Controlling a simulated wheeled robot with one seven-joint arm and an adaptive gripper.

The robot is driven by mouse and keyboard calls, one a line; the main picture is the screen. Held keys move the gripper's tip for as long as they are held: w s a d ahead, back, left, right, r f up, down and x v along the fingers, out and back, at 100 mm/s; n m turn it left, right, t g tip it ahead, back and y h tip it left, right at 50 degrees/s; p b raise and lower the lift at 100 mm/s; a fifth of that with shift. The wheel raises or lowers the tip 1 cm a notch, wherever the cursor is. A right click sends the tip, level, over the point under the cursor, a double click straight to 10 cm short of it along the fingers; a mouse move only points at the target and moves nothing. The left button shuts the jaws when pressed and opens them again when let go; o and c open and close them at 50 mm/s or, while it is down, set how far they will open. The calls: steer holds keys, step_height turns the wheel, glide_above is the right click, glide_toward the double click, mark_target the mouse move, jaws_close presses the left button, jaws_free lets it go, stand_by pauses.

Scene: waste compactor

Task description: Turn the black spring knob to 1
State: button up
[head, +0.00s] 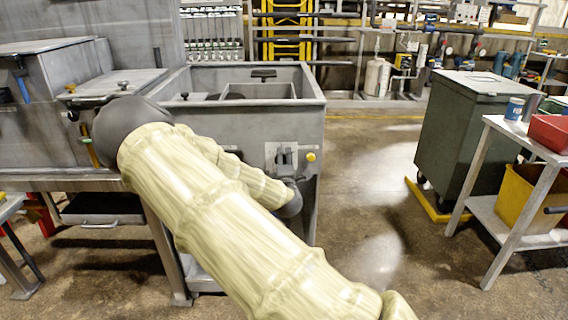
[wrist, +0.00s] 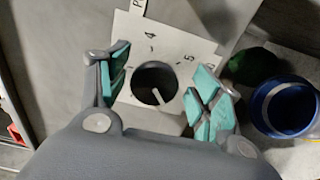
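The black spring knob (wrist: 148,76) sits on a white dial plate (wrist: 176,42) in the wrist view. Its pale pointer mark slants to the lower right in the picture. The numerals 4 and 5 are readable above and right of the knob; the mark 1 cannot be made out. My gripper (wrist: 162,90) is open, with one teal-padded finger left of the knob and one right of it. Clear gaps show between pads and knob. In the head view, the pale plate (head: 270,151) is on the machine's front, and my arm hides part of the area below it.
A yellow button (head: 311,157) is right of the plate. The grey machine's open bin (head: 312,88) rises above it. A blue-rimmed round object (wrist: 284,106) shows in the wrist view.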

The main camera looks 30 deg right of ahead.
steer(key=shift+a+r, duration=0.1)
steer(key=shift+a, duration=0.1)
steer(key=v, duration=1.2)
steer(key=shift+d, duration=0.1)
